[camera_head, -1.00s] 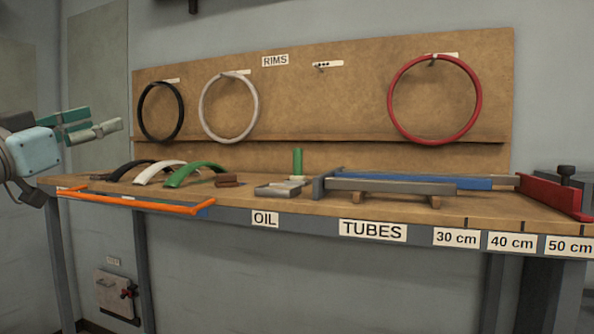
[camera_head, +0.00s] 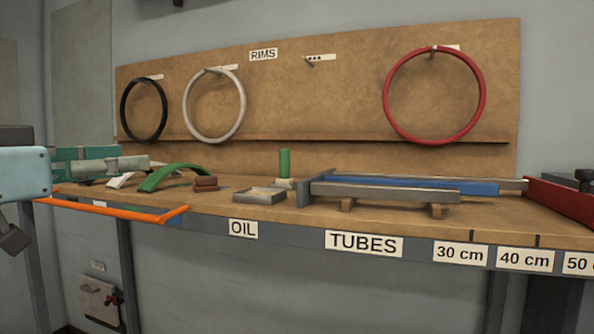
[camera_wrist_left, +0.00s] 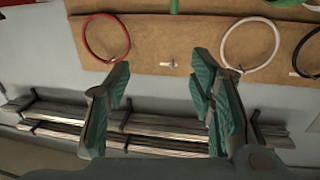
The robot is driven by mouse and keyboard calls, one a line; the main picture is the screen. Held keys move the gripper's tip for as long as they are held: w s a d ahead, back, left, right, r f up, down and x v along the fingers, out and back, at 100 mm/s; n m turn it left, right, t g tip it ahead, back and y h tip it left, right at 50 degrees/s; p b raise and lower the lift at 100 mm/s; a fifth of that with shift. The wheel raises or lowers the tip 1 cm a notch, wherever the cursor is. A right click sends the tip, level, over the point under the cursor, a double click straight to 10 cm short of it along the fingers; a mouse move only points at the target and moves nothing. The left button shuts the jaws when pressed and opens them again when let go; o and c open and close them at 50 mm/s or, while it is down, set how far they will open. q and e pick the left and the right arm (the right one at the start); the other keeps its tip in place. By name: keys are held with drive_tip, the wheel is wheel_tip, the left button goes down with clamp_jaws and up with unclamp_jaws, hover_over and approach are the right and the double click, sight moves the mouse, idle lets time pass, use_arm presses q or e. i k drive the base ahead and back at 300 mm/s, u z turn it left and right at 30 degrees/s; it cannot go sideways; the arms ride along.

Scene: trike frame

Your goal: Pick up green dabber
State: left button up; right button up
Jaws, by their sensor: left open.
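The green dabber (camera_head: 285,163) is a small green cylinder standing upright at the back of the bench, on a small pale base. A green piece that looks like the dabber shows at the top edge of the left wrist view (camera_wrist_left: 174,6), mostly cut off. My right gripper is not in view.
A grey tray (camera_head: 260,196) lies in front of the dabber; tube holders (camera_head: 385,193) stand to its right. A green arch (camera_head: 170,175), a brown block (camera_head: 206,184) and an orange bar (camera_head: 120,210) are to its left. A rim board (camera_head: 350,100) stands behind.

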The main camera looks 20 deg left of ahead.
sight(283, 153)
drive_tip(key=i, duration=1.2)
drive_tip(key=u, duration=0.05)
